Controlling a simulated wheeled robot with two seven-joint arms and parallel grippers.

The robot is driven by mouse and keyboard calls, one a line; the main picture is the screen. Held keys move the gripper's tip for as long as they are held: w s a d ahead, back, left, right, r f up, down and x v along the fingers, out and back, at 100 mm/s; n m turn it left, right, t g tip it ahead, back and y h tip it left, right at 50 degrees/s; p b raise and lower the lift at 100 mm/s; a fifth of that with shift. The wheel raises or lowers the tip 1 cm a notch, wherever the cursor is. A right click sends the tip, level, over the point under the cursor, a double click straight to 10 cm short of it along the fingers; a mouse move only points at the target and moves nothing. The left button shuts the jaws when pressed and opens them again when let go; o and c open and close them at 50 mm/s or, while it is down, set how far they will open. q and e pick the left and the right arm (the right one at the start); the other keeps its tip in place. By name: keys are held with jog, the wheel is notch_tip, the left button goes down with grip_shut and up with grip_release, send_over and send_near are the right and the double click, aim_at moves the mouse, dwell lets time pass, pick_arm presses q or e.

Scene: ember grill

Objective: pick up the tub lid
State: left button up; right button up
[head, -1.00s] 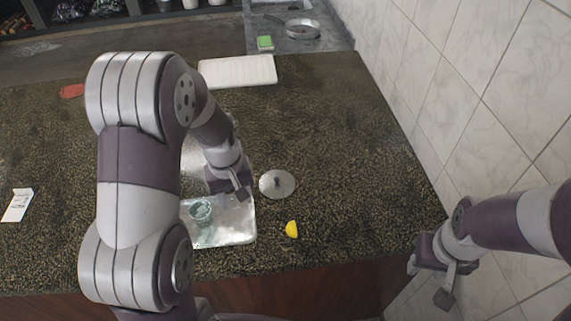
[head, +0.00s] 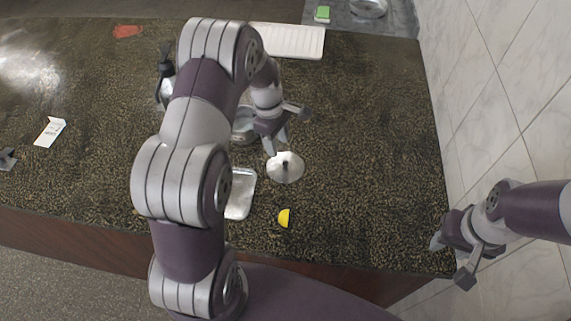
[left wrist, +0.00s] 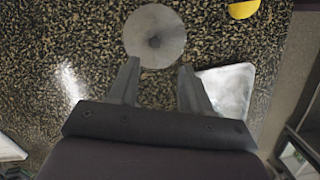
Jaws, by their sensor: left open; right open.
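The tub lid (head: 286,168) is a round grey metal disc with a small dark knob at its centre, lying on the speckled counter. It also shows at the top middle of the left wrist view (left wrist: 155,36). My left gripper (head: 271,146) is open and empty, just beyond and left of the lid in the head view. In the left wrist view its two fingers (left wrist: 158,72) point toward the lid, with the lid beyond the tips. My right gripper (head: 450,262) is open and empty at the counter's right front corner, far from the lid.
A metal tray (head: 240,195) lies left of the lid, partly hidden by my left arm. A round metal container (head: 243,125) stands behind my left gripper. A yellow wedge (head: 285,218) lies in front of the lid. A white ribbed board (head: 290,40) is at the back. Counter right of the lid is clear.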

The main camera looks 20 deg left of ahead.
aim_at(285, 162)
pick_arm(q)
jog(key=f, duration=0.3)
jog(key=shift+w+d, duration=0.2)
jog(key=shift+d, duration=0.2)
jog(key=f+p, duration=0.1)
jog(key=f, duration=0.1)
jog(key=d+f+p, duration=0.1)
jog(key=f+p, duration=0.1)
jog(key=shift+f, duration=0.4)
jog(key=shift+w+f, duration=0.2)
jog(key=shift+f, duration=0.2)
jog(key=shift+r, duration=0.1)
grip_shut()
